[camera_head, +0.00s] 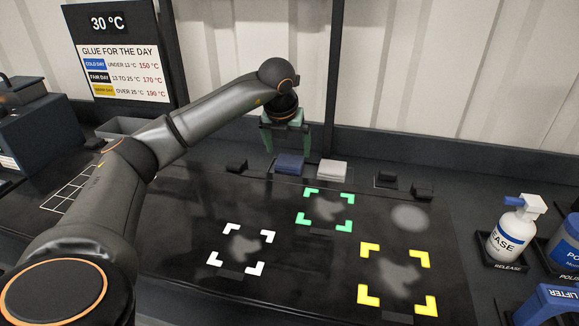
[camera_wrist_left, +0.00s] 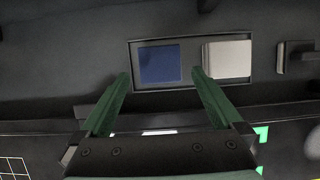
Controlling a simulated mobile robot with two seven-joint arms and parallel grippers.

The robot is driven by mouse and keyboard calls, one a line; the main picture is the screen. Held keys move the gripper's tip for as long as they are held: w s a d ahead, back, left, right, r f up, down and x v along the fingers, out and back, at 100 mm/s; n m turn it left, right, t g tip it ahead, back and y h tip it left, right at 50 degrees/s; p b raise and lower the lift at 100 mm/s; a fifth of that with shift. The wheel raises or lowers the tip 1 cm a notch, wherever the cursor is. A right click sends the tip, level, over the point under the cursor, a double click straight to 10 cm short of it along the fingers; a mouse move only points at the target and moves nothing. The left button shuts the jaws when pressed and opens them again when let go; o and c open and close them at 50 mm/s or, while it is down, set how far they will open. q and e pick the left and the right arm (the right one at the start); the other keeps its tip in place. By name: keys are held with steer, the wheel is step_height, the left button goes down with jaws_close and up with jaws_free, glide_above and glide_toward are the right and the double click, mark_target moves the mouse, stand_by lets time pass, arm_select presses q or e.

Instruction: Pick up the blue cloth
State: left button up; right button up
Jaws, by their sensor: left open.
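The blue cloth (camera_head: 290,164) is a folded dark blue square lying in a shallow black tray at the back of the dark bench. It also shows in the left wrist view (camera_wrist_left: 159,64), ahead of and between the two green fingers. A white folded cloth (camera_head: 332,171) lies just to its right, also seen in the left wrist view (camera_wrist_left: 227,59). My left gripper (camera_head: 287,150) is open and empty, with its green fingers above and around the blue cloth's position in the head view. I cannot tell its exact height over the cloth. My right gripper is not in view.
Small black blocks (camera_head: 237,166) stand on both sides of the tray. White, green and yellow (camera_head: 396,280) corner marks frame pale smudges on the bench. A release spray bottle (camera_head: 513,230) and blue containers stand at right. A sign (camera_head: 117,52) stands at back left.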

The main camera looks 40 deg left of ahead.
mark_target(290, 160)
arm_select(q)
steer(key=x, duration=0.5)
steer(key=shift+s, duration=0.1)
steer(key=c, duration=1.1)
steer(key=shift+o, duration=0.2)
steer(key=shift+r, duration=0.1)
steer(key=shift+r, duration=0.25)
step_height(290, 160, up, 2)
steer(key=shift+r, duration=0.15)
steer(key=s+d+r, duration=0.3)
steer(key=s+r, duration=0.7)
steer(key=s, duration=0.3)
steer(key=shift+s+d+b, duration=0.3)
steer(key=shift+b, duration=0.15)
